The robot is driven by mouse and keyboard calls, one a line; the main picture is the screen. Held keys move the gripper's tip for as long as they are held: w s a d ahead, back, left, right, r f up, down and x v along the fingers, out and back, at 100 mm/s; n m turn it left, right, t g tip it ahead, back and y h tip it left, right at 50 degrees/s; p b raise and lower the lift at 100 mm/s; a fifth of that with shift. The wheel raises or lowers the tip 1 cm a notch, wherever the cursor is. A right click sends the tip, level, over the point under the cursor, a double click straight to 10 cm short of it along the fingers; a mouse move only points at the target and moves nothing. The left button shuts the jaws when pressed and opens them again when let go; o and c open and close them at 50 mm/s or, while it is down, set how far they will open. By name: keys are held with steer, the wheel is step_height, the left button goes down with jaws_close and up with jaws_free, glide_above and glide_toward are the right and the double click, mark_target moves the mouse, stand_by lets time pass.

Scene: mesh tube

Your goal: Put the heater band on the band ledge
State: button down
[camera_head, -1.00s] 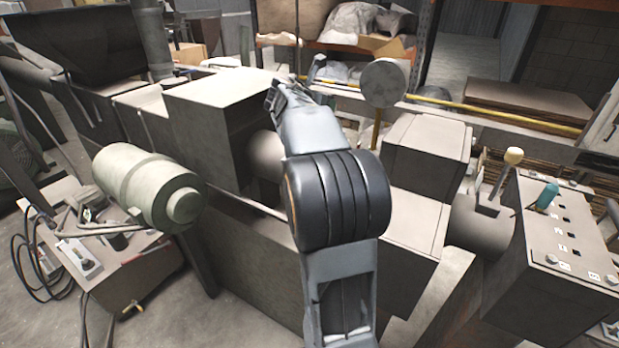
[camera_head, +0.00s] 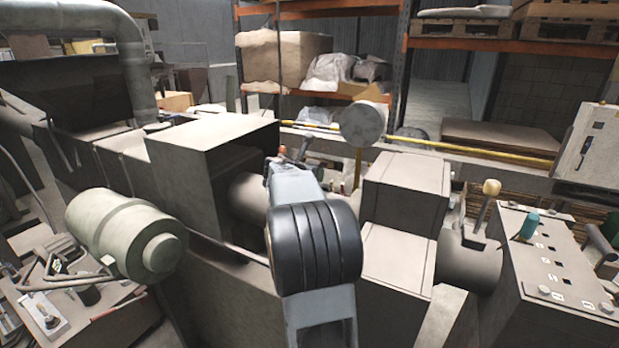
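My arm reaches away from the camera into the middle of the machine. My gripper (camera_head: 274,168) is at its far end, beside the grey barrel (camera_head: 246,194) that comes out of the open box-shaped housing (camera_head: 212,152). The fingers are small and mostly hidden by my own arm, so I cannot tell whether they are open or hold anything. A small reddish piece (camera_head: 283,152) shows just beyond the gripper; I cannot tell what it is. I cannot make out the heater band or the band ledge for sure.
A pale green motor-like cylinder (camera_head: 125,232) is at the left. Two block housings (camera_head: 405,190) stand right of my arm. A control desk (camera_head: 555,260) with a teal knob (camera_head: 529,226) is at the right. A yellow rail (camera_head: 470,150) and orange shelving (camera_head: 400,60) are behind.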

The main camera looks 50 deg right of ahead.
steer(key=shift+f, duration=0.4)
steer(key=shift+c, duration=1.8)
jaws_free()
